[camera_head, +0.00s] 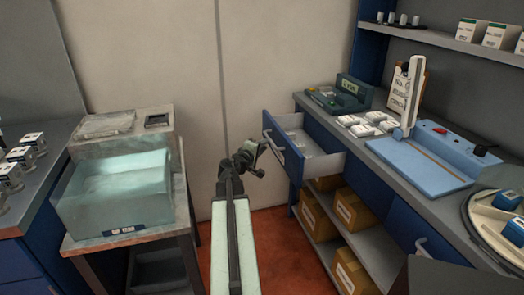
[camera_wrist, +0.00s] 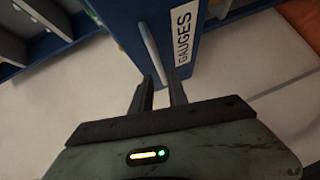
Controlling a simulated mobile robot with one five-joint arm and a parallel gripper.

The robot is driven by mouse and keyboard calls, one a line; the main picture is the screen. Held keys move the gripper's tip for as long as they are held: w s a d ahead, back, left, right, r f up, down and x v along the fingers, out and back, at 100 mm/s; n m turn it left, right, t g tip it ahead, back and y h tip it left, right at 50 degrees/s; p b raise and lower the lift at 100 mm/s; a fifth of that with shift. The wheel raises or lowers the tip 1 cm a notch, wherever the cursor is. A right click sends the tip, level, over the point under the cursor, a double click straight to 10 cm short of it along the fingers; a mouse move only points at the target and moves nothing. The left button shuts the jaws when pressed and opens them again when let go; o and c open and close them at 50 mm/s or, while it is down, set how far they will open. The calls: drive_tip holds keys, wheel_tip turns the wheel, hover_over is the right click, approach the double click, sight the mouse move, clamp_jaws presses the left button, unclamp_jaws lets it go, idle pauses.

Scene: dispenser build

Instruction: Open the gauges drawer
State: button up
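The gauges drawer (camera_head: 284,152) stands pulled out from the blue bench in the head view, its pale inside showing. In the wrist view its blue front (camera_wrist: 215,35) carries a white GAUGES label (camera_wrist: 184,38). Its bar handle (camera_wrist: 152,50) runs down toward my fingertips. My gripper (camera_wrist: 161,82) has its two dark fingers apart, with the handle's lower end close to or between the tips; I cannot tell whether they touch. In the head view my gripper (camera_head: 252,160) is just left of the drawer front.
Cardboard boxes (camera_head: 350,210) sit on open shelves below the drawer. A blue scale-like device (camera_head: 425,160) and small white items (camera_head: 365,125) stand on the bench. A water tank (camera_head: 115,190) stands on a table at left. Red floor shows between.

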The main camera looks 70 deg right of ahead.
sight(269, 138)
drive_tip(key=d, duration=0.5)
drive_tip(key=d+f+b, duration=0.1)
drive_tip(key=d, duration=0.1)
drive_tip(key=shift+d, duration=0.25)
drive_tip(key=shift+s, duration=0.1)
clamp_jaws()
drive_tip(key=shift+a, duration=0.1)
idle(0.9)
